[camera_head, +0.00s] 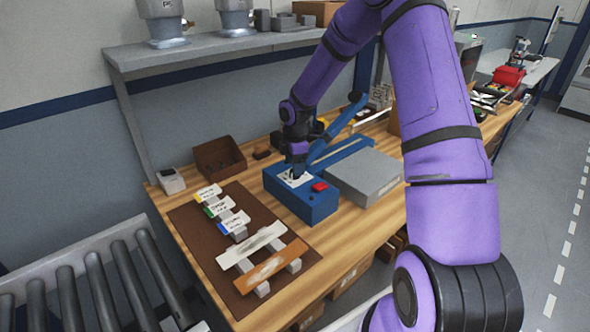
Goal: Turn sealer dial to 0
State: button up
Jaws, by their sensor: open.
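The blue sealer (318,208) stands on the wooden bench, with a red button (320,187) on its top right and a blue lever arm (340,125) raised behind. A pale dial plate (296,179) is on its top face. My gripper (296,172) is right over this plate, pointing down, with its fingers open around or just above the dial. The dial itself is largely hidden by the fingers, so its setting and any contact cannot be read.
A grey box (365,177) stands close right of the sealer. Behind are a brown bin (219,158) and a small white device (171,181). A shelf (215,48) overhangs the back.

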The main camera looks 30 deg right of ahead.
notch_tip(320, 180, up, 8)
jog(key=shift+r, duration=0.15)
jog(key=shift+r, duration=0.1)
dwell(0.5)
jog(key=s+a+r+m+t+h, duration=0.1)
jog(key=s+a+r+m, duration=0.25)
jog(key=s+r, duration=0.55)
jog(key=s+a+r+m+t+h, duration=0.1)
jog(key=s+a+r+m, duration=0.25)
jog(key=s+r, duration=0.5)
jog(key=s+a+r+m+t+y, duration=0.1)
jog(key=s+r+m, duration=0.2)
jog(key=s, duration=0.6)
jog(key=s+a+r+m+t+y, duration=0.1)
jog(key=s+m, duration=0.4)
jog(key=s, duration=0.5)
notch_tip(320, 180, up, 3)
jog(key=shift+a+f+m+t, duration=0.15)
jog(key=shift+m+t, duration=0.25)
jog(key=shift+t, duration=0.2)
